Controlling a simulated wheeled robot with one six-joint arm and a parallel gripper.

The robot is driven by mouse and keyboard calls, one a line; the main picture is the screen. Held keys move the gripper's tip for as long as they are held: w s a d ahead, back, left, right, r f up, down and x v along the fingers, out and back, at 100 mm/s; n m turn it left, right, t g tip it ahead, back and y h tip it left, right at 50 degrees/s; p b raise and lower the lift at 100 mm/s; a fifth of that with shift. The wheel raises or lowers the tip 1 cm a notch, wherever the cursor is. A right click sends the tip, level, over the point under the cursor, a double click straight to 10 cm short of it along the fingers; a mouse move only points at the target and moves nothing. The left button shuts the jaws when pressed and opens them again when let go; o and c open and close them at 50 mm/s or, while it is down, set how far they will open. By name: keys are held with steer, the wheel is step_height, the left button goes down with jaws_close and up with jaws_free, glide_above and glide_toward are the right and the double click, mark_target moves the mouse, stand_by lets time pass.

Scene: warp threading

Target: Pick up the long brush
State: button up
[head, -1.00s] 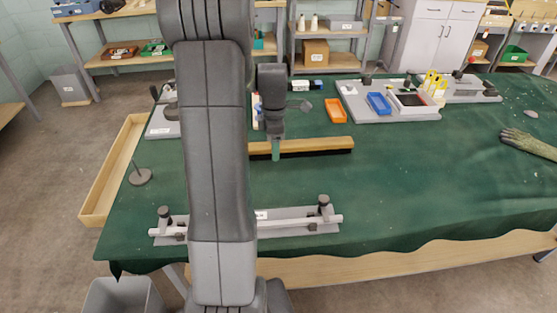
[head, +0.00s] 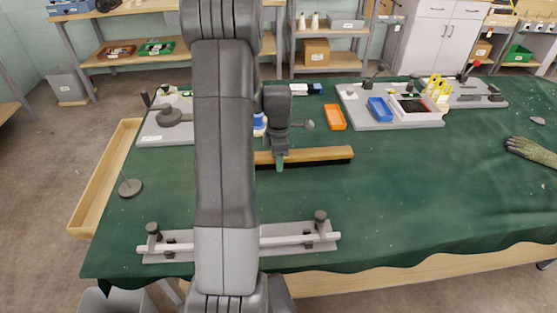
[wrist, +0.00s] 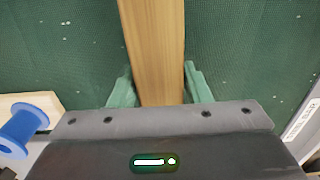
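The long brush (head: 325,154) has a light wooden back and a dark bristle edge. It lies across the green-covered table near the middle in the head view, with its left part behind my arm. My gripper (head: 280,164) is over the brush with its green fingers pointing down. In the wrist view the brush's wooden back (wrist: 155,45) runs between the two green fingers of my gripper (wrist: 160,87), one on each side. A narrow gap shows at the right finger; contact on the left cannot be told.
A rail fixture (head: 290,240) stands at the table's front. A blue spool (wrist: 35,120) shows at the wrist view's left.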

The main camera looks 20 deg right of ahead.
steer(key=c, duration=0.7)
steer(key=shift+r, duration=0.1)
step_height(320, 180, up, 10)
steer(key=shift+f, duration=0.1)
steer(key=o, duration=0.5)
steer(key=shift+c, duration=1)
